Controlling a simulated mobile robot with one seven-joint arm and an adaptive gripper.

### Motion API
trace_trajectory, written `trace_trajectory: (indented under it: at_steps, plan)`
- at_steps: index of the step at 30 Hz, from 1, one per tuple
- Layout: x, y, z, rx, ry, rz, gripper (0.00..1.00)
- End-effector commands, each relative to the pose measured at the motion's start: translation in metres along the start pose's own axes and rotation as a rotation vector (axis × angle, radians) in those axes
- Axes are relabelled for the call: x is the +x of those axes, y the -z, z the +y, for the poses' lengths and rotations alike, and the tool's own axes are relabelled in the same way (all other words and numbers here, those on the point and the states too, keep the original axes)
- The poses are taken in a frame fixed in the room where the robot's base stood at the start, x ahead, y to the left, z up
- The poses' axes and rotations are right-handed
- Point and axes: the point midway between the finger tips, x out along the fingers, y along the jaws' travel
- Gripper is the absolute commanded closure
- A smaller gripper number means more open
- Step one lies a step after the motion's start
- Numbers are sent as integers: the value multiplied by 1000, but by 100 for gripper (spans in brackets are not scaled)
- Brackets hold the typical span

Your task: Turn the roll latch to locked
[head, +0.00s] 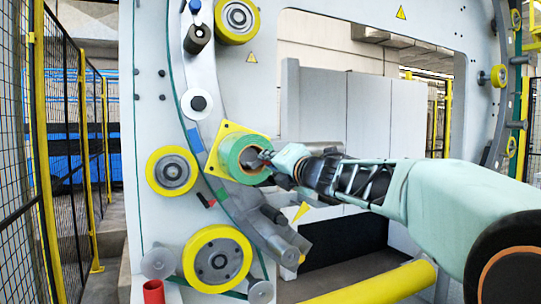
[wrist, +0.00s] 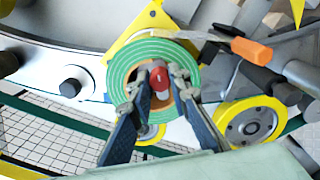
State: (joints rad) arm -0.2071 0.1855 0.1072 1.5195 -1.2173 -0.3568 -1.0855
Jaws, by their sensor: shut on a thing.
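The green roll (head: 232,154) sits on a yellow plate (head: 222,131) on the large ring of the machine. In the wrist view the green roll (wrist: 127,62) shows face on, with a brown core and a red latch (wrist: 158,80) at its centre. My gripper (wrist: 157,88) has its two fingers over the face of the roll, one on each side of the red latch, and is shut on it. In the head view my gripper (head: 267,158) reaches the roll's centre from the right and hides the latch. The lower part of the latch is hard to make out between the fingers.
Yellow-rimmed rollers (head: 172,171) stand around the roll on the white machine frame (head: 300,20). A tool with an orange handle (wrist: 251,49) lies close to the roll's upper right in the wrist view. A yellow-posted mesh fence (head: 73,130) stands at the left.

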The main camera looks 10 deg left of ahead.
Motion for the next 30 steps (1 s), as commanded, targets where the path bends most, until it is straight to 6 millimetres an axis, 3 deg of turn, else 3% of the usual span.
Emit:
trace_trajectory:
  at_steps: [30]
  plan:
    - [0, 20, -29, 894, 12, -1, 100]
